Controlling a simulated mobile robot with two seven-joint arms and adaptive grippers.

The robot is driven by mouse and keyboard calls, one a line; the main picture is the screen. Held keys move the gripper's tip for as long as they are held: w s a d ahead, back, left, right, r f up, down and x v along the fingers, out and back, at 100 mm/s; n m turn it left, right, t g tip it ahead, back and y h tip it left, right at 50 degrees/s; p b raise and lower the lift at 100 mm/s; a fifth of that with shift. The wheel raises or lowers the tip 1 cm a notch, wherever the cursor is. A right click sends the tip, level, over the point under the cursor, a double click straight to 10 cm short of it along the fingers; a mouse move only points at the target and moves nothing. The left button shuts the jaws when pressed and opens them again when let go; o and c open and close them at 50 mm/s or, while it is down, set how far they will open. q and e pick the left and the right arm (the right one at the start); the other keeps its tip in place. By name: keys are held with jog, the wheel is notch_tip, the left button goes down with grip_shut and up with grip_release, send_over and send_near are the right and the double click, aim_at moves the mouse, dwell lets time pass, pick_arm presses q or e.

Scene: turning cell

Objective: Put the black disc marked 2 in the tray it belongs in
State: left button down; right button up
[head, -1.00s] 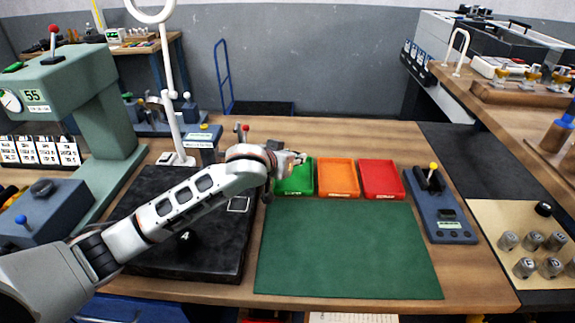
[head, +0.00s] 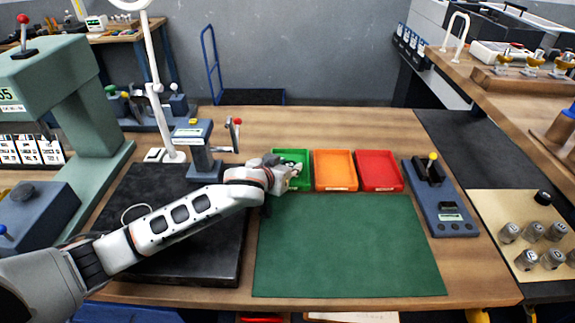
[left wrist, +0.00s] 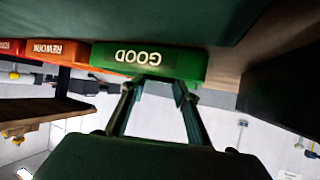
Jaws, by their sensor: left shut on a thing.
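My left gripper (head: 291,176) is at the front of the green tray (head: 303,157), over its near wall. In the left wrist view, which is upside down, its two fingers (left wrist: 160,88) reach to the edge of the green tray (left wrist: 150,62), labelled GOOD. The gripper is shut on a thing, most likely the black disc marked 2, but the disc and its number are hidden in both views. To the right stand the orange tray (head: 335,155), labelled REWORK in the wrist view, and the red tray (head: 378,158). My right gripper is not in view.
A green mat (head: 350,245) lies clear in front of the trays. A black plate (head: 215,258) is under my left arm. A gauge on a stand (head: 200,150) is left of the green tray; a dark blue device (head: 440,205) stands right of the red tray.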

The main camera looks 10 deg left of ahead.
pick_arm(q)
jog(key=c, duration=1.6)
grip_release()
jog(key=shift+f, duration=0.1)
jog(key=shift+o, duration=0.2)
jog(key=shift+s, duration=0.15)
jog(key=v, duration=1.2)
